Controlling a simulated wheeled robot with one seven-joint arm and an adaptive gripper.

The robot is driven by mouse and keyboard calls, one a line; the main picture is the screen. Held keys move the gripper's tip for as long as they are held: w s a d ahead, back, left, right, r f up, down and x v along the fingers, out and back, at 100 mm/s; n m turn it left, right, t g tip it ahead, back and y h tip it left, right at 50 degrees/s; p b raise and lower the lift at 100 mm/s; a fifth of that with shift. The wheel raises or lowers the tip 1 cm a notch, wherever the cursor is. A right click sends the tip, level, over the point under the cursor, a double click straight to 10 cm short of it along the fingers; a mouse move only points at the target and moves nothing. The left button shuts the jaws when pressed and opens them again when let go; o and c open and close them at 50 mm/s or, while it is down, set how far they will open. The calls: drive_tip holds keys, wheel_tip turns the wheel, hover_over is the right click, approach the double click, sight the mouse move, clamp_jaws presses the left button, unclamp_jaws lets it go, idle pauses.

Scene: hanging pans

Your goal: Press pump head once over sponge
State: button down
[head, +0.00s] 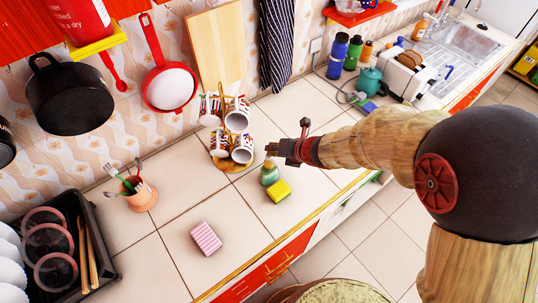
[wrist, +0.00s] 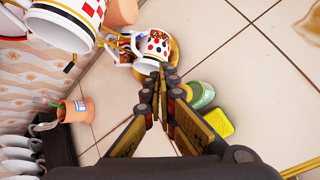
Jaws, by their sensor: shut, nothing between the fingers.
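A green bottle (head: 269,177) stands on the tiled counter; its top is hidden under my gripper in the head view. In the wrist view the green bottle (wrist: 199,94) is just right of the fingers, partly covered by them. A yellow sponge (head: 279,191) lies beside the bottle, towards the counter's front edge; it also shows in the wrist view (wrist: 217,122). My gripper (head: 270,149) is shut and empty, above the bottle. Its fingertips (wrist: 163,75) are together in the wrist view. I cannot tell whether it touches the pump head.
A mug rack with several mugs (head: 238,122) stands close behind my gripper. A pink striped block (head: 206,238) lies on the counter at front left. A utensil pot (head: 140,195) and a black dish rack (head: 74,204) stand further left. Pans hang above.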

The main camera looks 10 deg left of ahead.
drive_tip(key=shift+f+b, duration=0.55)
drive_tip(key=shift+f, duration=0.1)
idle(0.3)
drive_tip(key=shift+r, duration=0.2)
drive_tip(key=shift+r+p, duration=1.15)
drive_tip(key=shift+r, duration=0.05)
wheel_tip(320, 180, up, 5)
drive_tip(key=p, duration=0.4)
idle(0.7)
